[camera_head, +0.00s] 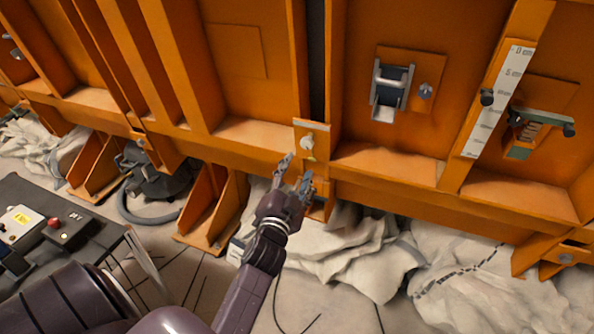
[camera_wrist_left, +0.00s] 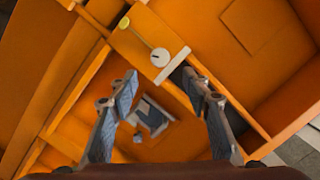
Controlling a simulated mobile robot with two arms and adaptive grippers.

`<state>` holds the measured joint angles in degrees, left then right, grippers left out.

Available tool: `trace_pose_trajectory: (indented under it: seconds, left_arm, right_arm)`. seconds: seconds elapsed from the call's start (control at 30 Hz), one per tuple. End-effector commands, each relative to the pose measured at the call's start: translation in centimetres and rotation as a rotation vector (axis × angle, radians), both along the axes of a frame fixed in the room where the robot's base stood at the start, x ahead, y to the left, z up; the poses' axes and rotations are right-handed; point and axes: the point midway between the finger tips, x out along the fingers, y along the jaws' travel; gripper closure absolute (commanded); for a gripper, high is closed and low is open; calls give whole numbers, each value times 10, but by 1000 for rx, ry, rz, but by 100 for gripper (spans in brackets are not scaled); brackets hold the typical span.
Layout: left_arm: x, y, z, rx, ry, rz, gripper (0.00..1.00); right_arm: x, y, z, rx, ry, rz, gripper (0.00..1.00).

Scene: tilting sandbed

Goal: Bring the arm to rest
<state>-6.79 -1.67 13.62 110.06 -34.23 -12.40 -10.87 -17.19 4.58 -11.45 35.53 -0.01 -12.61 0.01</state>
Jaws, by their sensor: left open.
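My left gripper (camera_head: 296,180) is open and empty in front of the orange steel wall (camera_head: 240,132). Its arm comes up from the bottom of the head view. In the left wrist view its two fingers (camera_wrist_left: 166,100) stand apart with nothing between them. Just beyond the fingertips in the head view is a small orange plate with a round pale knob (camera_head: 307,143). The knob also shows in the left wrist view (camera_wrist_left: 160,57), ahead of the fingers. I cannot tell whether a fingertip touches the wall. My right gripper is not in view.
A grey latch (camera_head: 391,88) and a white scale strip (camera_head: 499,100) are on the wall to the right. Crumpled pale sheeting (camera_head: 365,255) lies under the wall. A dark table (camera_head: 50,235) with a red-button box (camera_head: 58,228) stands at left. Orange brackets (camera_head: 212,210) jut out below.

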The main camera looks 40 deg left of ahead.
Motion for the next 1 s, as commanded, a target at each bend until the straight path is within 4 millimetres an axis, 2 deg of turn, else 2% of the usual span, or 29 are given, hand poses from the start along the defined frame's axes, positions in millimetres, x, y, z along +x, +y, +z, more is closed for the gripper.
trace_pose_trajectory:
  seconds: [0.47, 0.57, 0.67, 0.77, 0.8, 0.87, 0.9, 0.97, 1.0]
  left_arm:
    - [0, 0, -1, -1, 1, 0, 56]
    - [2, -4, -15, -17, 23, -10, 56]
    - [4, -15, -56, -63, 85, -35, 56]
    - [2, -34, -122, -137, 186, -70, 56]
    - [-2, -43, -151, -170, 232, -84, 56]
    - [-11, -56, -195, -220, 303, -102, 56]
    - [-20, -65, -224, -254, 350, -111, 56]
    - [-35, -78, -265, -300, 421, -122, 56]
    - [-47, -86, -293, -330, 470, -126, 56]
  right_arm:
    - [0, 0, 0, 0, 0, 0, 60]
    - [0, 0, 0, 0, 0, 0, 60]
    - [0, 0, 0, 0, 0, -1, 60]
    - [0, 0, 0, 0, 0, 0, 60]
    - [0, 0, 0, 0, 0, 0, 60]
    - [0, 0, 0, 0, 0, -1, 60]
    - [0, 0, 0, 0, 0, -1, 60]
    - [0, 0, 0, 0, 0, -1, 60]
    - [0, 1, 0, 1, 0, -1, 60]
